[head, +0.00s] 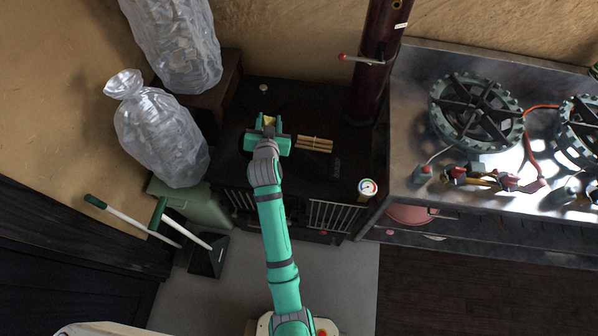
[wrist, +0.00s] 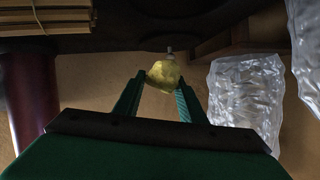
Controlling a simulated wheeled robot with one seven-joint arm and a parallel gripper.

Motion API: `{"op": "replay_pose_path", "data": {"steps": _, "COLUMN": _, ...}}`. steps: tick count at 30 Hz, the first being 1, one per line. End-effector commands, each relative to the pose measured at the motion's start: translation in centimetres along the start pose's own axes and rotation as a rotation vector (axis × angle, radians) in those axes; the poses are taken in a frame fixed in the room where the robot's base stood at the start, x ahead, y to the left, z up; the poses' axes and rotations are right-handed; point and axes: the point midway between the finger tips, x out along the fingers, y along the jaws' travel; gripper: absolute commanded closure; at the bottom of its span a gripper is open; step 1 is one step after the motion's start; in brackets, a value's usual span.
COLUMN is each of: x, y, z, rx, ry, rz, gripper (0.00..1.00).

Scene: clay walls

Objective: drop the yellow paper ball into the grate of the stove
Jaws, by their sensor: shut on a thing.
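My gripper (head: 268,128) is shut on the yellow paper ball (wrist: 163,74), which sits between the fingertips in the wrist view. In the head view only a small bit of the yellow ball (head: 269,120) shows between the jaws. My gripper is over the left part of the black stove (head: 345,190), toward its back. The stove's front has barred grate panels (head: 332,216); the left one is partly hidden by my arm. Any opening right under my gripper is hidden.
A bundle of sticks (head: 314,144) lies on the stove just right of my gripper. A dark red pipe (head: 378,55) rises at the back right. Clear plastic bags (head: 160,140) stand to the left. A metal counter with gas burners (head: 476,112) is on the right.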

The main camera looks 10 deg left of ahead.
Motion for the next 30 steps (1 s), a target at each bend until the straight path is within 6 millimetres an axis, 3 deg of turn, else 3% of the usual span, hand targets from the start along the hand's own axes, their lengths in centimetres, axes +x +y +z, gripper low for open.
{"op": "replay_pose_path", "data": {"steps": 3, "x": 0.4, "y": -1.6, "z": -0.4, "rx": -0.019, "ry": 0.001, "rz": -0.042, "gripper": 0.84}}
{"op": "replay_pose_path", "data": {"steps": 6, "x": 0.6, "y": -1.9, "z": -0.1, "rx": -0.026, "ry": 0.000, "rz": -0.053, "gripper": 0.84}}
{"op": "replay_pose_path", "data": {"steps": 21, "x": 2.5, "y": -0.8, "z": 4.1, "rx": -0.024, "ry": -0.001, "rz": -0.050, "gripper": 0.84}}
{"op": "replay_pose_path", "data": {"steps": 30, "x": 2.8, "y": -0.6, "z": 4.8, "rx": -0.024, "ry": 0.001, "rz": -0.050, "gripper": 0.84}}
